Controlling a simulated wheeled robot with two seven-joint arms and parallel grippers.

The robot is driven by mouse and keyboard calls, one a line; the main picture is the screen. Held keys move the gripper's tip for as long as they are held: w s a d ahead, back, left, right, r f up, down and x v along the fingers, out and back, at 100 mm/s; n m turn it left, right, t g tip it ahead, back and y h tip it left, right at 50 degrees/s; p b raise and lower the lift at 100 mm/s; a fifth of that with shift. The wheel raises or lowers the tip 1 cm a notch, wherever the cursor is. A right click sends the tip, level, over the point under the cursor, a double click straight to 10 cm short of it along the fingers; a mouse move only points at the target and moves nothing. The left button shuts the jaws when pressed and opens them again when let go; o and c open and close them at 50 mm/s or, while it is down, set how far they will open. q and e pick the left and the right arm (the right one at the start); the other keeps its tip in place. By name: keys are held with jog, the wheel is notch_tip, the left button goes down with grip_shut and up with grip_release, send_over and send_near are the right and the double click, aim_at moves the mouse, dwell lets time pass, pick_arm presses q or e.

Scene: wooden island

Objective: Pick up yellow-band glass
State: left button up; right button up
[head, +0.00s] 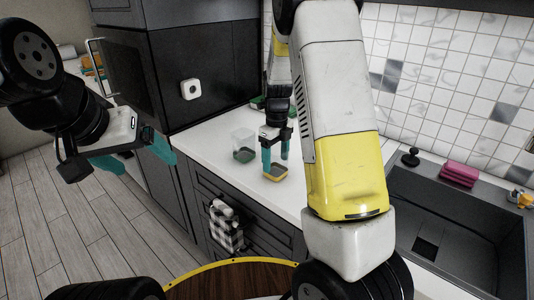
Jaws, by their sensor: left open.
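The yellow-band glass (275,174) is a small clear tumbler with a yellow band near its base. It stands upright on the white counter near the front edge. My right gripper (276,160) hangs over it, fingers down and apart, with the teal tips around or just behind its rim. I cannot tell whether they touch it. My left gripper (136,163) is open and empty at the left, in front of the dark cabinet and far from the glass.
Green items (258,103) lie farther back, partly hidden. The dark sink (455,215) is at right, with pink sponges (459,173) behind it. A checkered towel (226,229) hangs on the drawers.

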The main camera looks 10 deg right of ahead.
jog(key=c, duration=1.1)
jog(key=shift+c, duration=0.4)
jog(key=shift+r, duration=0.15)
